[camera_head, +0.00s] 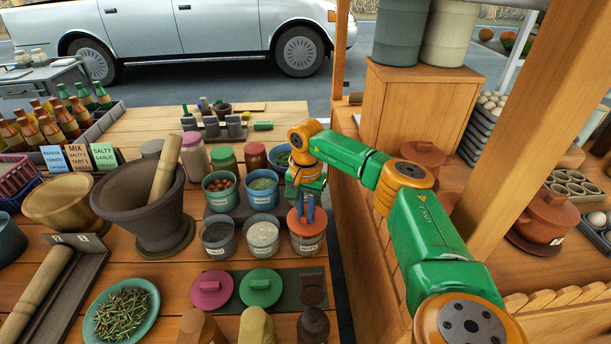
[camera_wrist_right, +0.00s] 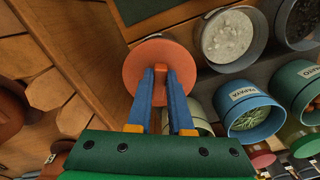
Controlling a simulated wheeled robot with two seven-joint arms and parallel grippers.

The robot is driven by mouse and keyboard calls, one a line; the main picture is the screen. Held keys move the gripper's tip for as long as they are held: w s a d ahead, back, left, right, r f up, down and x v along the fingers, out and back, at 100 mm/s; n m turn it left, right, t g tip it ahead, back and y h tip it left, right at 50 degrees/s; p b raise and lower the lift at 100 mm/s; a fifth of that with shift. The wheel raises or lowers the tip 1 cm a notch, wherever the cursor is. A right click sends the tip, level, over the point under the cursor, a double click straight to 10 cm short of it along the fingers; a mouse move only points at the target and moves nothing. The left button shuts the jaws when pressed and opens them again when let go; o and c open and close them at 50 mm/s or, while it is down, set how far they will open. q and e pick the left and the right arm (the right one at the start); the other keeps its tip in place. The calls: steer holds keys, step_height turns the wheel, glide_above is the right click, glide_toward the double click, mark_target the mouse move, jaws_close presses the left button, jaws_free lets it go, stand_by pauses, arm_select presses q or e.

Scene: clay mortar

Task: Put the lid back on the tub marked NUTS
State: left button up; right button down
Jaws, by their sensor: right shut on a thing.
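My right gripper (camera_head: 306,214) is shut on an orange lid (camera_head: 296,226), with its blue fingers pointing down. In the right wrist view the lid (camera_wrist_right: 135,75) is a round disc at the fingertips (camera_wrist_right: 161,70). In the head view the lid is over the mouth of a grey tub (camera_head: 308,246) at the right end of the front row. That tub's small label is hard to read. I cannot tell whether the lid rests on the rim or hangs just above it. My left gripper is not in view.
Open tubs stand close by: one with white powder (camera_head: 262,236), one with dark contents (camera_head: 218,236), others behind. A pink lid (camera_head: 211,288) and a green lid (camera_head: 260,286) lie in front. A mortar (camera_head: 130,207) stands left, a wooden post (camera_head: 497,140) right.

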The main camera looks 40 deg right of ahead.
steer(key=shift+f+p, duration=0.15)
steer(key=shift+p, duration=0.25)
stand_by(0.9)
steer(key=shift+f, duration=0.15)
stand_by(0.6)
stand_by(0.4)
steer(key=shift+c, duration=1.3)
jaws_free()
step_height(320, 180, up, 7)
steer(key=p, duration=0.6)
steer(key=shift+p, duration=0.35)
